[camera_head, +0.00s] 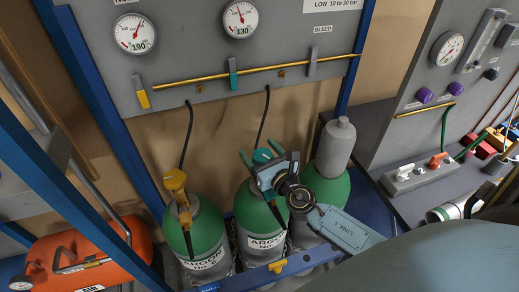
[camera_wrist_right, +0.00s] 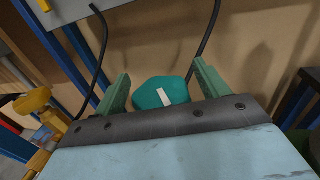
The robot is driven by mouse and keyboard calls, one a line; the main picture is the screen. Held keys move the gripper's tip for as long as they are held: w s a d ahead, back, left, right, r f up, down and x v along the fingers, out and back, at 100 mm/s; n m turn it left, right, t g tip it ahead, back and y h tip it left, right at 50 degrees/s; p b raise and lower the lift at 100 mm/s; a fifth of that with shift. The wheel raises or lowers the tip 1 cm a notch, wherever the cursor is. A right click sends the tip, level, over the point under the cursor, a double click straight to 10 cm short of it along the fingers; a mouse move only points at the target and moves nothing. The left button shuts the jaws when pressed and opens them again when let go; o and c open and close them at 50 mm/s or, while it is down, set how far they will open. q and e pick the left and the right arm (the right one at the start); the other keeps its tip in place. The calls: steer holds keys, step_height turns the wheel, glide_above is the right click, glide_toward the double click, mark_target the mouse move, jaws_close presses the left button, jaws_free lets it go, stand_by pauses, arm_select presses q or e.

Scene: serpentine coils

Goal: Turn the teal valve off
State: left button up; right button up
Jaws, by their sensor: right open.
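The teal valve knob (camera_head: 263,156) sits on top of the middle green cylinder (camera_head: 258,208). It also shows in the right wrist view as a rounded teal knob (camera_wrist_right: 150,95) with a white mark. My right gripper (camera_head: 259,154) is open, with its green fingers on either side of the knob. In the right wrist view the gripper (camera_wrist_right: 163,82) has visible gaps between both fingers and the knob; contact cannot be seen. A second teal part, a lever (camera_head: 233,75), stands upright on the gauge panel above. My left gripper is not in view.
A green cylinder with a yellow valve (camera_head: 175,181) stands left, and a grey-capped cylinder (camera_head: 336,147) stands right. Black hoses (camera_head: 188,135) hang from the panel (camera_head: 185,60). Blue frame posts (camera_head: 105,115) flank the rack. An orange tank (camera_head: 80,250) lies lower left.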

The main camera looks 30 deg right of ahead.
steer(key=shift+w, duration=0.2)
steer(key=c, duration=1)
